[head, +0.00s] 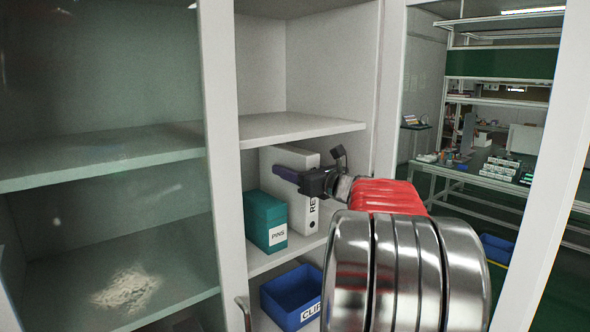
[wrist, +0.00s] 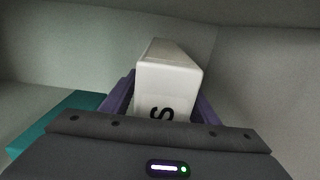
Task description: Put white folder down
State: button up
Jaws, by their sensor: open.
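The white folder (head: 303,215) stands upright on the cabinet's middle shelf, its lettered spine facing out and partly hidden by my gripper in the head view. It also shows in the wrist view (wrist: 168,78), between my fingers. My gripper (head: 286,174) reaches into the cabinet at the folder's upper part. In the wrist view my gripper (wrist: 163,105) has one purple finger on each side of the folder. The jaws are open; whether either finger touches the folder I cannot tell.
The shelf (head: 290,252) is edged by cabinet walls, with another shelf (head: 300,127) above. A blue bin (head: 291,296) sits below. A glass door (head: 105,170) is at left.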

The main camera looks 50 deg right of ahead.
jog(key=shift+s, duration=0.1)
jog(key=s+a, duration=0.1)
jog(key=s, duration=1)
jog(key=shift+s+a, duration=0.15)
jog(key=shift+s, duration=0.25)
dwell(0.5)
